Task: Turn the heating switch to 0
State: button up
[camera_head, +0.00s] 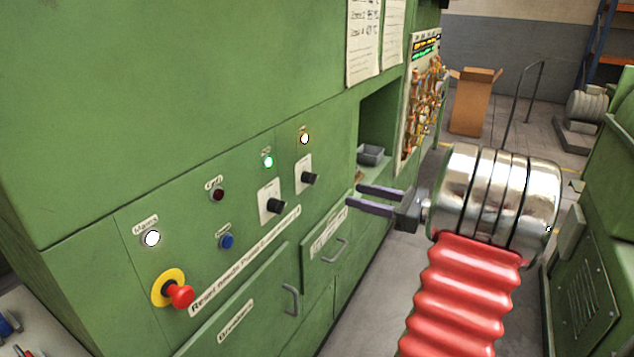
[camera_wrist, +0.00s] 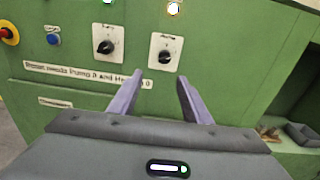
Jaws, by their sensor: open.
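Two black rotary switches on pale plates sit on the green panel. The left switch (camera_head: 275,205) has a lit green lamp above it; the right switch (camera_head: 309,178) has a lit yellowish lamp above it. In the wrist view the left switch (camera_wrist: 106,46) and right switch (camera_wrist: 163,55) both show ahead of the fingers. Their small labels are too blurred to tell surely which is heating, and the dial settings are unclear. My gripper (camera_head: 353,196) is open and empty, in front of the panel to the right of both switches, apart from them. In the wrist view its fingertips (camera_wrist: 160,77) lie just below the right switch.
A red emergency button (camera_head: 181,297), a blue button (camera_head: 227,241), a dark red lamp (camera_head: 217,194) and a lit white lamp (camera_head: 152,238) are on the same panel. Drawer handles (camera_head: 291,299) stick out below. A recess with a grey box (camera_head: 370,155) lies right of the switches.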

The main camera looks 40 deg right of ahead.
aim_at(310, 178)
jog(key=shift+s+d+r+m, duration=0.15)
jog(key=shift+d+m, duration=0.15)
jog(key=shift+d, duration=0.2)
jog(key=x, duration=1.4)
jog(key=shift+d+r, duration=0.1)
jog(key=shift+c, duration=0.2)
jog(key=c, duration=1)
